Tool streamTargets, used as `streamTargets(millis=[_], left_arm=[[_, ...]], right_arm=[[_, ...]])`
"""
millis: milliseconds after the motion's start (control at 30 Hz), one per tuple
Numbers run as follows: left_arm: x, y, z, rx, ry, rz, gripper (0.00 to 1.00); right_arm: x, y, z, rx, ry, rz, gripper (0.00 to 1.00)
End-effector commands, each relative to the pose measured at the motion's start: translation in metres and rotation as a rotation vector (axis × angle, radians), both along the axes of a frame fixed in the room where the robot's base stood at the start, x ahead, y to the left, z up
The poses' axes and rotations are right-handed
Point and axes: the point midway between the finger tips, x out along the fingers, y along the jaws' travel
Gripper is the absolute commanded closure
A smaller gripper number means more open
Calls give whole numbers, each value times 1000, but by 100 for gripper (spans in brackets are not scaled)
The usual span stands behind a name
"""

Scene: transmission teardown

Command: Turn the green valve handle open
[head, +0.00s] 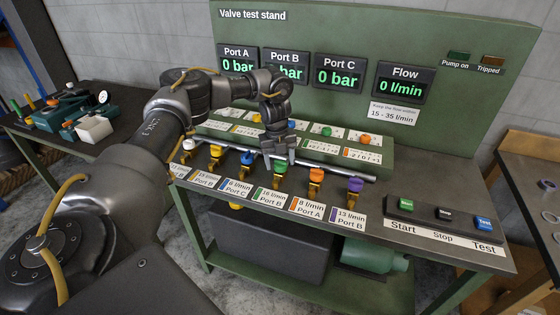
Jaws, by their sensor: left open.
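The green valve handle (280,170) sits in the front row of valves on the bench, above the label reading 16 l/min Port B. My left gripper (279,159) points down just above and behind the green handle, with its fingers apart. It partly covers the pipe and the area behind the handle. I cannot tell whether the fingers touch the handle. My right gripper is not in view.
The blue valve (247,158) and orange valve (316,174) flank the green one closely. A purple valve (354,185) stands further right. The raised rear panel has small knobs. Displays show 0 bar and 0 l/min (404,83). Start, Stop and Test buttons (444,213) are front right.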

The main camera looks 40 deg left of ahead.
Motion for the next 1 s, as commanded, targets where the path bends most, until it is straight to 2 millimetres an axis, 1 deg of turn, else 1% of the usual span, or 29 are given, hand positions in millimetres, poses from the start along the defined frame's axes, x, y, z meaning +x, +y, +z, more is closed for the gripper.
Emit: streamTargets(millis=[133,367,700,867,1000], left_arm=[[0,0,-6,-1,-1,0,38],[0,0,-6,-1,-1,0,38],[0,0,-6,0,0,0,82],[0,0,-6,0,0,8,82],[0,-1,-4,-1,0,41,82]], right_arm=[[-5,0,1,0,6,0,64],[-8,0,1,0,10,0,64],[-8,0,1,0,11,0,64],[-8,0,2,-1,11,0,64],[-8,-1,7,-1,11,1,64]])
